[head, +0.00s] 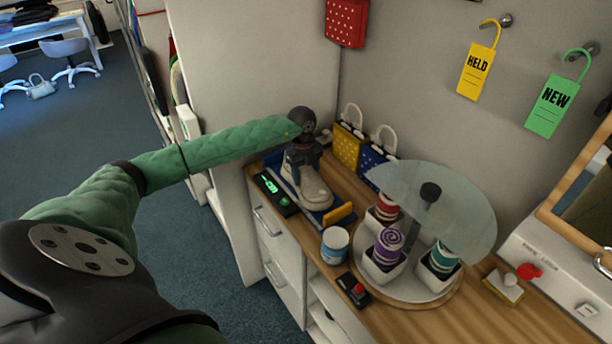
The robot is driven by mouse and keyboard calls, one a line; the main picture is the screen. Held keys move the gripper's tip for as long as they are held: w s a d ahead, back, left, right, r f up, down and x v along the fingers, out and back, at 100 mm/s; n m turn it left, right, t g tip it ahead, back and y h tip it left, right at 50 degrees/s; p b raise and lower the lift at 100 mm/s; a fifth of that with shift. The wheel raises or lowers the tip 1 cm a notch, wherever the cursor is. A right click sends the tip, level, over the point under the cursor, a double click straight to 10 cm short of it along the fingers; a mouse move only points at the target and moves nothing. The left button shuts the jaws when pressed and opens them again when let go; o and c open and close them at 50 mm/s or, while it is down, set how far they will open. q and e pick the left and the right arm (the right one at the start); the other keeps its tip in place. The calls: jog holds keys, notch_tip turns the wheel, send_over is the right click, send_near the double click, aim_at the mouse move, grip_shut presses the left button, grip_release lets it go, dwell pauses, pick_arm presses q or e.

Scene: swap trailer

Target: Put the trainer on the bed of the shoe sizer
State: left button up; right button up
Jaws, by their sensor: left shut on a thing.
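The trainer (308,188) is a pale beige shoe. It sits over the blue bed of the shoe sizer (318,217), at the left end of the wooden counter. The sizer has a dark box with a green lit display at its left and an orange-yellow stop at its front end. My left gripper (300,164) comes down over the heel end of the trainer and is shut on it. The wrist hides the upper part of the shoe. I cannot tell whether the sole touches the bed. My right gripper is not in view.
A blue and white tin (335,244) and a red-button box (354,290) lie in front. A carousel with a glass top (432,200) holds cups to the right. Tags hang on the wall.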

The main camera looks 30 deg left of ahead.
pick_arm(q)
jog(key=o, duration=1.1)
jog(key=shift+o, duration=0.2)
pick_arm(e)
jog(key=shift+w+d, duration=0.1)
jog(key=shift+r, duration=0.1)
pick_arm(q)
jog(key=shift+r, duration=0.3)
jog(key=r+p, duration=0.1)
jog(key=r, duration=0.2)
jog(key=a+r+p, duration=0.1)
jog(key=r, duration=0.3)
jog(key=r+p, duration=0.2)
jog(key=r, duration=0.2)
jog(key=shift+w+a+r, duration=0.15)
jog(key=shift+w+r, duration=0.05)
jog(key=shift+w, duration=0.1)
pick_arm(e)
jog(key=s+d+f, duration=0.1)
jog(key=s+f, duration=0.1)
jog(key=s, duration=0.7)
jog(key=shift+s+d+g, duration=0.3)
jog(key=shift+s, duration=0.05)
